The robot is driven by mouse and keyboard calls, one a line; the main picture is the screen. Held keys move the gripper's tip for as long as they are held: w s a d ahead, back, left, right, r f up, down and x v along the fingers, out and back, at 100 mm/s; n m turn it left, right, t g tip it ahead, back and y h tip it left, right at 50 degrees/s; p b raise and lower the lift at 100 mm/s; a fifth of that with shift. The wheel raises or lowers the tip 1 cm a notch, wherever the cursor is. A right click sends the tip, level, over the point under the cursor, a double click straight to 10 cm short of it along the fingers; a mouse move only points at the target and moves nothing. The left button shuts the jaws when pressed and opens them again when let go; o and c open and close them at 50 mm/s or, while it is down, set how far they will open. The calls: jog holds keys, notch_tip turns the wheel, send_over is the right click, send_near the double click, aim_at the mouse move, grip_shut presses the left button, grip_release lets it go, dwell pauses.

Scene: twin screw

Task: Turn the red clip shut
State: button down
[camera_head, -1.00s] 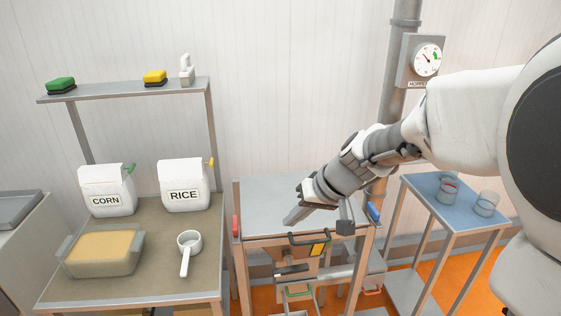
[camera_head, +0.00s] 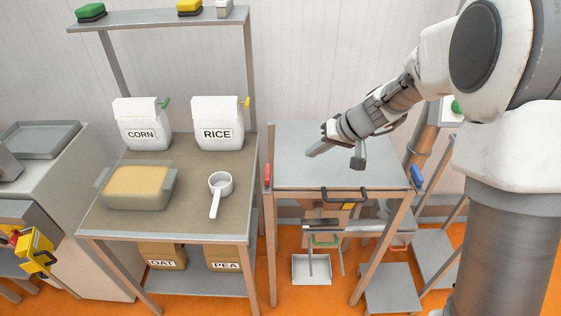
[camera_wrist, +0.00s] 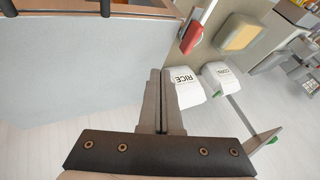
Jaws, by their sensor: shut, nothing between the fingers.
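The red clip (camera_head: 267,176) is a small red upright piece at the left edge of a grey-topped table (camera_head: 300,178). It also shows in the wrist view as a red bar (camera_wrist: 190,38) at the top, right of centre, beside a grey strip. My gripper (camera_head: 311,153) is above the table top, to the right of the clip and apart from it. In the wrist view my gripper's two fingers (camera_wrist: 162,75) are together and empty. How the clip is fastened is too small to tell.
A blue piece (camera_head: 417,176) is at the table's right edge, and a black handle (camera_head: 345,193) is at its front. Left stands a bench with a CORN bag (camera_head: 141,124), a RICE bag (camera_head: 217,123), a tub (camera_head: 138,187) and a white scoop (camera_head: 220,185). The table top looks clear.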

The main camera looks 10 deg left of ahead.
aim_at(267, 178)
jog(key=x, duration=1)
jog(key=shift+p, duration=0.4)
jog(key=shift+s+a+p, duration=0.2)
jog(key=shift+a+p, duration=0.15)
jog(key=shift+a, duration=0.6)
jog(key=shift+s+a+p, duration=0.25)
jog(key=shift+a+p, duration=0.1)
jog(key=shift+a, duration=0.6)
jog(key=shift+w+f+b, duration=0.1)
jog(key=shift+b, duration=0.2)
jog(key=shift+n, duration=0.3)
